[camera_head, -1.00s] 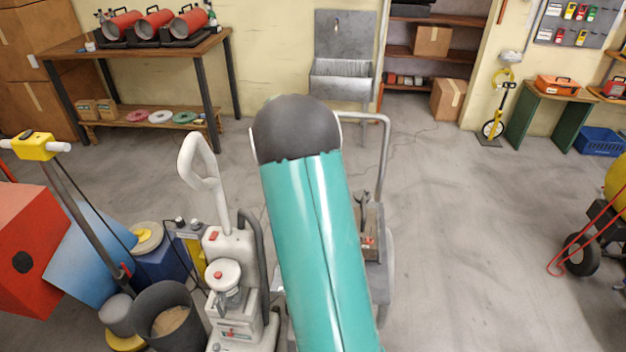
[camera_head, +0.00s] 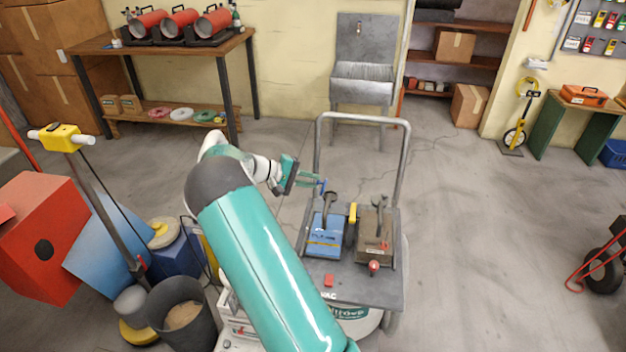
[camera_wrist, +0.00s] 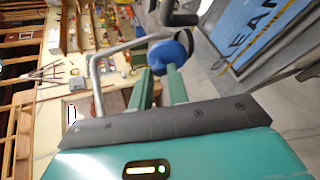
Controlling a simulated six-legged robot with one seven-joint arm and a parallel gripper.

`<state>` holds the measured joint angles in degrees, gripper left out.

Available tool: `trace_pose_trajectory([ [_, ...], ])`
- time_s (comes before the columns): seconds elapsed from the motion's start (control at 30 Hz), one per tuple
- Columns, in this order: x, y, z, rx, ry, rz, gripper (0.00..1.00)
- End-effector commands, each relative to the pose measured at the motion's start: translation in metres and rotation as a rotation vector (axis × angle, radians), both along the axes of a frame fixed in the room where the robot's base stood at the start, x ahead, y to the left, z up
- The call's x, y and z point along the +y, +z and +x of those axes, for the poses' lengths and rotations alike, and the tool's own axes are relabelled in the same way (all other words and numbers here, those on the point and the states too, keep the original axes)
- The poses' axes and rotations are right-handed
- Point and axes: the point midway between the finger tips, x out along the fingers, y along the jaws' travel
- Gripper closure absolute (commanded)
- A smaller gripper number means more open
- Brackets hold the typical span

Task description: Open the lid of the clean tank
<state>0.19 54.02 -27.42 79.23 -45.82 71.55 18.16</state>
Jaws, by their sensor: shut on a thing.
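The clean tank's blue lid (camera_head: 325,238) lies closed and flat on top of the grey machine, on the left of two lids. In the wrist view the blue lid (camera_wrist: 252,28) shows part of the word CLEAN. A dark handle (camera_head: 330,199) stands up at its far end. My gripper (camera_head: 318,182) reaches in from the left at that end. In the wrist view my gripper (camera_wrist: 160,72) is shut on a round blue knob (camera_wrist: 174,50) beside the dark handle. The inside of the tank is hidden.
A brown lid (camera_head: 375,228) with a red knob (camera_head: 374,265) lies right of the blue one. A grey tubular push handle (camera_head: 402,165) rises behind both. A small yellow part (camera_head: 353,213) sits between them. Buckets and a carpet machine crowd the left.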

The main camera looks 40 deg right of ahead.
Motion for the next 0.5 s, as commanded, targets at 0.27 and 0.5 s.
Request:
trace_pose_trajectory([
  [0.27,0.0028,-0.0047,0.0024,0.044,0.003,-0.030,1.00],
  [0.5,0.0030,-0.0046,0.0025,0.045,0.002,-0.031,1.00],
])
